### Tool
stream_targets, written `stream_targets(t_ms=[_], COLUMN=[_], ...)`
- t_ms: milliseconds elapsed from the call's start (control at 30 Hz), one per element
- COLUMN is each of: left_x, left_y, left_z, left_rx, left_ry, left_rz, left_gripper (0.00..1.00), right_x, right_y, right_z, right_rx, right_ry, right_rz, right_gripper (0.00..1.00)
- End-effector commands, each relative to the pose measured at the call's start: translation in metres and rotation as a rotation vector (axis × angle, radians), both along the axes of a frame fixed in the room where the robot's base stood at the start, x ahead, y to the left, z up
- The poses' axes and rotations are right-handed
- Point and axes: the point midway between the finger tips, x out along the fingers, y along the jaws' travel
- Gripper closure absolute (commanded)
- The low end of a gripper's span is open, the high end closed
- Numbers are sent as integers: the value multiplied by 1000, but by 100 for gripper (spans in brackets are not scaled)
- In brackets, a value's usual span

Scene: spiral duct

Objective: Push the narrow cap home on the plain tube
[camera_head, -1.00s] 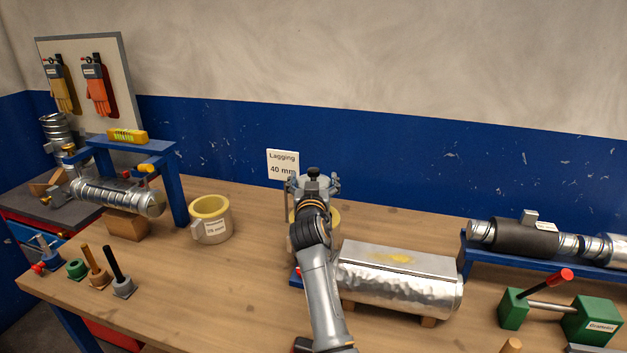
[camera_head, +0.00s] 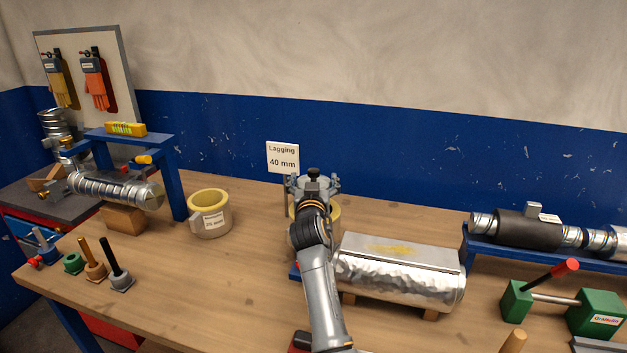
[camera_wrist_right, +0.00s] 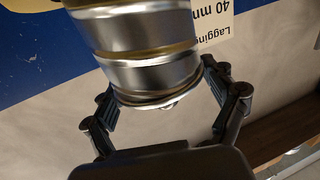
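My right gripper (camera_head: 313,183) is at the bench's middle, in front of the lagging sign. In the right wrist view its fingers (camera_wrist_right: 160,82) are spread wide on both sides of a silvery, round ribbed piece (camera_wrist_right: 148,60) with gold-coloured bands. The piece's rimmed end lies between the fingers; whether the pads touch it cannot be told. In the head view my arm mostly hides this spot. I cannot tell which part is the narrow cap or the plain tube. My left gripper is not in view.
The lagging sign (camera_head: 283,158) stands behind my gripper. A dark-sleeved pipe (camera_head: 527,230) rests on a blue rack, with a green clamp (camera_head: 595,312) in front.

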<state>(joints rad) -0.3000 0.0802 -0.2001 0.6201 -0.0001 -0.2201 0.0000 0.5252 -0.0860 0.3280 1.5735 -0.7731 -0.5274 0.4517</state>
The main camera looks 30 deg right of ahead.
Motion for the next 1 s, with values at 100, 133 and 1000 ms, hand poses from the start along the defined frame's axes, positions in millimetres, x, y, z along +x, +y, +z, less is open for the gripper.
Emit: stream_targets(t_ms=[100, 133, 1000], left_x=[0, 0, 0], left_y=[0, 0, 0], left_z=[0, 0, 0], left_rx=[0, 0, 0], left_ry=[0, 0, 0], left_rz=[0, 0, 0], left_gripper=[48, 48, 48], right_x=[0, 0, 0], right_y=[0, 0, 0], right_z=[0, 0, 89], right_rx=[1, 1, 1], right_ry=[2, 2, -1], right_rz=[0, 0, 0], right_gripper=[0, 0, 0])
